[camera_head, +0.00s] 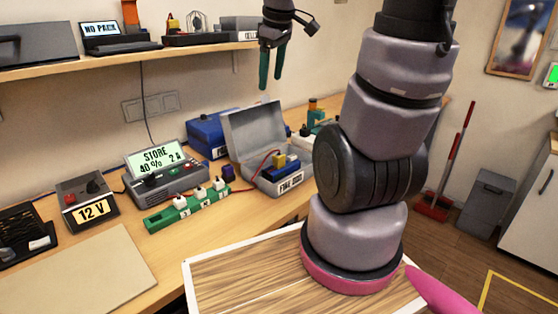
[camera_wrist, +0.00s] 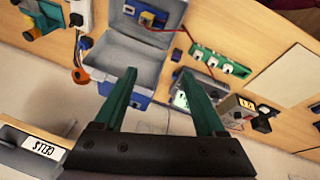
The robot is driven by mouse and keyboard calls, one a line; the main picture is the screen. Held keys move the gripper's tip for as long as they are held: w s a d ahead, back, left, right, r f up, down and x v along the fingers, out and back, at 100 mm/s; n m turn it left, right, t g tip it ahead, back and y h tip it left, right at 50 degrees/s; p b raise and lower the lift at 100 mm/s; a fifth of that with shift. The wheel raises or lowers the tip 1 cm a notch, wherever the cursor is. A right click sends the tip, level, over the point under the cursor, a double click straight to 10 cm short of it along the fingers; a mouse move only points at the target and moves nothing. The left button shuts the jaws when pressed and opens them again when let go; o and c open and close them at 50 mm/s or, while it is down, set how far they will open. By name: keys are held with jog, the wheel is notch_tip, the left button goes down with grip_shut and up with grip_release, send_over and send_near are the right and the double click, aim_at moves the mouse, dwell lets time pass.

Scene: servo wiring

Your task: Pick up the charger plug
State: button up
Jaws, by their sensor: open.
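A green strip (camera_head: 187,206) lies on the bench in the head view with several white plugs (camera_head: 200,194) standing in it; I cannot tell which is the charger plug. The strip also shows in the wrist view (camera_wrist: 212,60), right of my fingertips. A charger (camera_head: 165,172) with a lit screen reading "STORE 40% 2A" stands behind the strip. My gripper (camera_head: 272,82) is open and empty, its green fingers pointing down high above the bench. In the wrist view my gripper (camera_wrist: 158,71) has its fingers spread, with the open grey box beyond them.
The grey box (camera_head: 252,134) has its lid raised and a red wire near it. A blue box (camera_head: 212,133) stands behind. A 12 V unit (camera_head: 87,203) stands left of the charger. A shelf (camera_head: 130,58) runs above the bench. A bare board (camera_head: 88,270) lies front left.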

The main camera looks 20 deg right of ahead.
jog(key=w+d+f+n+g, duration=0.35)
jog(key=w+f+n, duration=0.45)
jog(key=f+n, duration=0.3)
jog(key=n, duration=0.4)
send_over(278, 155)
notch_tip(278, 155, down, 7)
jog(key=f, duration=0.4)
jog(key=shift+w+a+f, duration=0.25)
jog(key=shift+f, duration=0.1)
jog(key=shift+s+d+f, duration=0.1)
jog(key=shift+d+f, duration=0.05)
jog(key=shift+f, duration=1.4)
jog(key=shift+s+d+f, duration=0.1)
jog(key=shift+f, duration=1.45)
jog(key=shift+c, duration=0.3)
grip_shut()
